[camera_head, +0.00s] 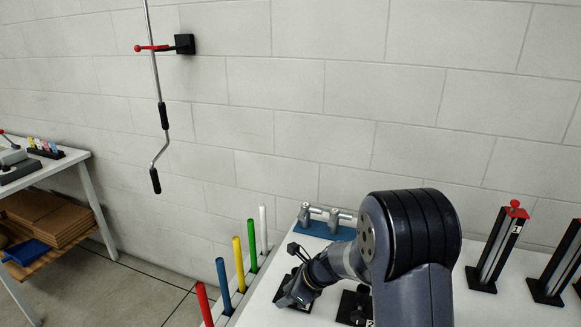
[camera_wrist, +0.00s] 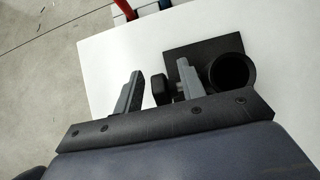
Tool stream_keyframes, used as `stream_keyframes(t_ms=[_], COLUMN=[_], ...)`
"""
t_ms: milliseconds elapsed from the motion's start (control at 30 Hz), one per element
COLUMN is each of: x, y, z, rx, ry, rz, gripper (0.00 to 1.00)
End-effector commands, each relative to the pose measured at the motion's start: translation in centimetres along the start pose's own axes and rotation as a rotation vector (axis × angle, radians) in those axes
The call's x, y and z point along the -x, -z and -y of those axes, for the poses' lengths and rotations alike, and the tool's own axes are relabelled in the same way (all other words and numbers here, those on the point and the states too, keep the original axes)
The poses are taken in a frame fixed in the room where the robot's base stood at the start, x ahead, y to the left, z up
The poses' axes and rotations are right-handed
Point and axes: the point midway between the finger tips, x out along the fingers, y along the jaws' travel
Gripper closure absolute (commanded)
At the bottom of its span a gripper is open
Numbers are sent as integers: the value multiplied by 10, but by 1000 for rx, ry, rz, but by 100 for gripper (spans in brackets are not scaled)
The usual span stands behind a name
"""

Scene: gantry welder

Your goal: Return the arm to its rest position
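My arm reaches over the white table (camera_head: 262,308) in the head view, and my gripper (camera_head: 285,298) is low over its left part, near a black base (camera_head: 302,290). In the wrist view my gripper (camera_wrist: 160,70) has its two grey fingers apart. A black knob (camera_wrist: 159,90) shows between the fingers, closer to the right one, with a gap to the left one. Beside the right finger is a black square plate (camera_wrist: 205,50) with a round black cup (camera_wrist: 232,73). I cannot tell whether anything touches the fingers.
Coloured rods, among them a red one (camera_head: 204,305) and a yellow one (camera_head: 239,263), stand along the table's left edge. A blue-based fixture (camera_head: 322,229) is behind my arm. Black stands (camera_head: 497,250) are at right. A crank rod (camera_head: 158,90) hangs on the wall.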

Motion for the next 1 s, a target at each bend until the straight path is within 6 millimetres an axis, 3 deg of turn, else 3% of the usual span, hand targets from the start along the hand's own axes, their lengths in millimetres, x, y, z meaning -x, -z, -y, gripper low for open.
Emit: stream_keyframes(t_ms=[833,1000], x=[2,10], y=[0,-5], z=[0,1], rx=[0,21], ry=[0,11], rz=[86,86], gripper=[62,62])
